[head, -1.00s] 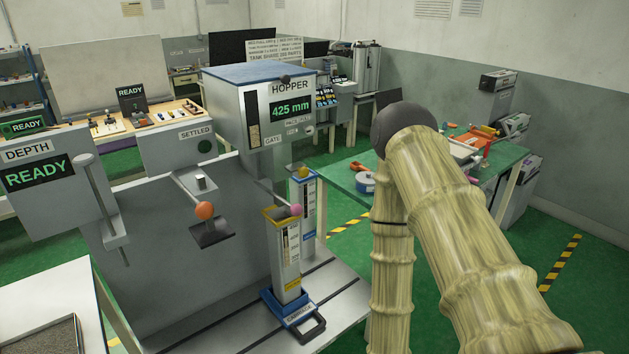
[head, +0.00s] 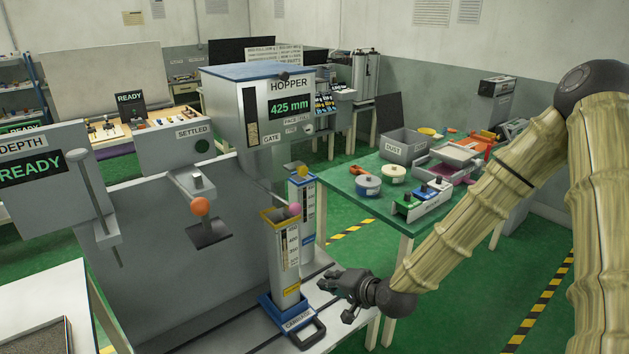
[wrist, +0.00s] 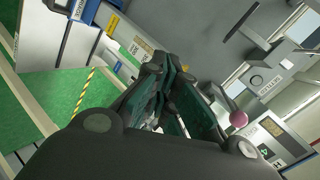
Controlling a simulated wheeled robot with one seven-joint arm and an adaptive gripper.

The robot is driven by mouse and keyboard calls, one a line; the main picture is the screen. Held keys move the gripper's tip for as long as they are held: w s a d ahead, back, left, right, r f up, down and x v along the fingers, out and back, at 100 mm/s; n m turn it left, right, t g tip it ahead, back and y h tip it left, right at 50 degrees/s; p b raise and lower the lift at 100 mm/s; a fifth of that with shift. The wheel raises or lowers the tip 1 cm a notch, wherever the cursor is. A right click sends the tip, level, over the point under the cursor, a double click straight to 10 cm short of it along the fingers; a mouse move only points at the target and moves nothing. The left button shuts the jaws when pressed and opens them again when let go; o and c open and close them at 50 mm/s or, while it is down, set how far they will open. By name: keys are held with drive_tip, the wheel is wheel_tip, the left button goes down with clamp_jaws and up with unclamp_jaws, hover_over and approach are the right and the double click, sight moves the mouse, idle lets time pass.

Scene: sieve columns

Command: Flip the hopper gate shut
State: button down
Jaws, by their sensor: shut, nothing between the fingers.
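The hopper (head: 262,110) is a grey box with a blue top, a 425 mm display and a GATE label (head: 272,139) low on its front. A pink knob (head: 294,210) hangs below it on a thin lever, by the rim of the column. The pink knob also shows in the wrist view (wrist: 238,119), right of the fingers. My gripper (head: 338,293) is shut and empty. It is low, right of the column's base and well below the pink knob, not touching it. The gate itself is not clearly visible.
A clear-fronted sieve column (head: 287,255) stands in a blue base with a handle on the bench. Another column (head: 303,215) stands behind it. An orange knob (head: 200,207) sticks out at left. A green table (head: 335,185) with bins and tools is at right.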

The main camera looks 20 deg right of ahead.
drive_tip(key=w+d+r+m+t+b, duration=0.1)
drive_tip(key=w+d+r+m+t, duration=0.1)
drive_tip(key=r, duration=0.7)
drive_tip(key=w+d+r+m+t+y+b, duration=0.1)
drive_tip(key=w+d+r+t, duration=0.3)
drive_tip(key=r, duration=0.6)
drive_tip(key=shift+w+d+r+m, duration=0.3)
drive_tip(key=shift+w+d+m, duration=0.15)
drive_tip(key=shift+w+m, duration=0.2)
drive_tip(key=p, duration=0.3)
approach(297, 168)
drive_tip(key=w, duration=0.5)
drive_tip(key=shift+d+f, duration=0.3)
drive_tip(key=shift+f, duration=0.05)
